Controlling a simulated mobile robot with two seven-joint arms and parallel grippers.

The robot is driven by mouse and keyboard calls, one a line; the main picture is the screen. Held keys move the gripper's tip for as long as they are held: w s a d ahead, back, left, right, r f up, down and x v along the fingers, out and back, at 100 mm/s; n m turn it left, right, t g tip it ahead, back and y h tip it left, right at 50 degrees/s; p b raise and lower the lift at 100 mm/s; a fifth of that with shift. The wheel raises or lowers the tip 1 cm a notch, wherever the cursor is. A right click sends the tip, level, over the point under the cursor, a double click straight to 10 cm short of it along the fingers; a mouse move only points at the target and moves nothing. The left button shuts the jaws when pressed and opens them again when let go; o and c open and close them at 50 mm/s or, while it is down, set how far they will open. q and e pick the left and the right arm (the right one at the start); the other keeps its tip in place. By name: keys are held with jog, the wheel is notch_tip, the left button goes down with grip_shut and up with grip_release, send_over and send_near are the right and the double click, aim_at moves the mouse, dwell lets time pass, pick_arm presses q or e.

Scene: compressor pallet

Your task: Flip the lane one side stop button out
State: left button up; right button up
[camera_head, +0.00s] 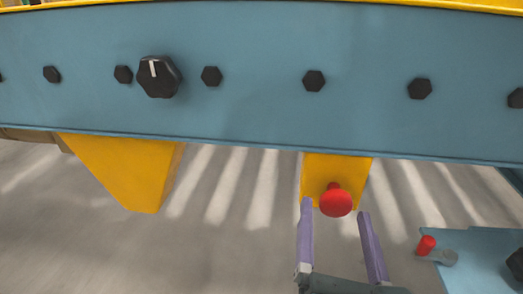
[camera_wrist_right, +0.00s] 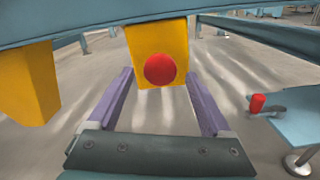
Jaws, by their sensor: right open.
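The red stop button (camera_head: 335,201) is a round mushroom head on a yellow box (camera_head: 318,175) under the blue beam. It also shows in the right wrist view (camera_wrist_right: 160,69), in front of the yellow box (camera_wrist_right: 143,42). My right gripper (camera_head: 334,206) is open, with its two purple fingers pointing at the button. In the right wrist view the fingers (camera_wrist_right: 163,73) lie to either side of the button, apart from it. Whether the fingertips reach as far as the button head is hard to tell. My left gripper is not in view.
The blue beam (camera_head: 260,115) with black hex bolts and a black knob (camera_head: 159,76) runs across above the button. A second yellow bracket (camera_head: 125,170) hangs at left. A blue plate (camera_head: 485,255) with a small red-tipped part (camera_head: 426,245) is at lower right. Grey floor lies below.

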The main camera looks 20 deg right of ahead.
jog(key=p+v, duration=0.1)
jog(key=v, duration=0.7)
jog(key=shift+p, duration=0.35)
jog(key=shift+d, duration=0.1)
